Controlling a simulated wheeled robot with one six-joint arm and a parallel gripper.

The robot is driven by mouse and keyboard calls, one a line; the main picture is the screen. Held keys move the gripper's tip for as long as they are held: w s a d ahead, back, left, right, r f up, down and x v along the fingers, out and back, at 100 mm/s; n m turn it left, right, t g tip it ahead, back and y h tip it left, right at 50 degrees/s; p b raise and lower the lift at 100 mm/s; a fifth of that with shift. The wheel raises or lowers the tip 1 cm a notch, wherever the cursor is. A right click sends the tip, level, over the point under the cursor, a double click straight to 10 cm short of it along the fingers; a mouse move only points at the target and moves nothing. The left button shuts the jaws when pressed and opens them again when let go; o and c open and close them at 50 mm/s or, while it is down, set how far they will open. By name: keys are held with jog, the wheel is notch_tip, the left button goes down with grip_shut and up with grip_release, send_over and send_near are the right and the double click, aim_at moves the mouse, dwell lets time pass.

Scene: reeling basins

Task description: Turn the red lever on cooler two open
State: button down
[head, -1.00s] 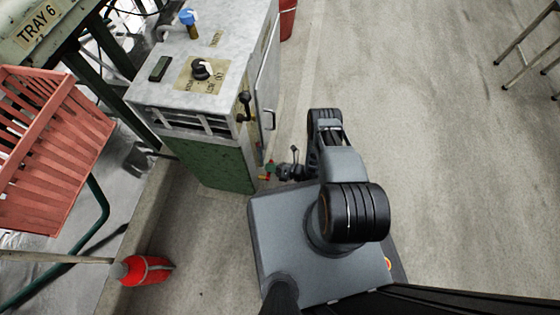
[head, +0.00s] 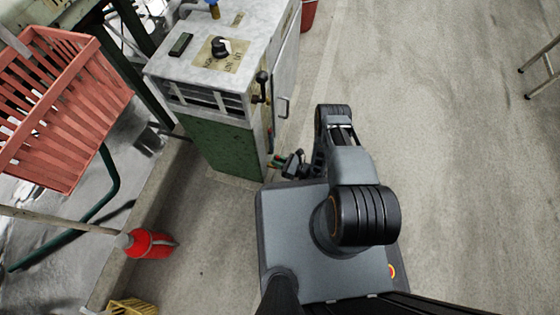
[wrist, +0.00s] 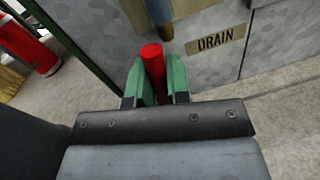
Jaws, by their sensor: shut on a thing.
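A red lever or handle (wrist: 153,60) stands between the green fingers of my gripper (wrist: 156,82) in the wrist view. The fingers are shut on it. A grey metal wall with a label reading DRAIN (wrist: 218,38) is just beyond it. In the head view my gripper (head: 279,165) is low beside the right side of a grey cabinet (head: 245,20) with a green lower front. My arm partly hides that spot, and the held lever is hard to make out there. I see no cooler number in either current view.
The cabinet carries a black knob (head: 220,47) on top and a black-knobbed lever (head: 262,82) at its side. A red slatted basket (head: 75,100) and a red cylinder (head: 150,243) are at left. The floor at right is mostly clear; a metal stand (head: 540,60) is far right.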

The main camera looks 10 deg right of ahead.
jog(key=shift+s+a+n, duration=0.3)
jog(key=shift+s+n, duration=0.1)
jog(key=shift+n, duration=0.4)
jog(key=c, duration=1.1)
grip_release()
jog(key=shift+d, duration=0.1)
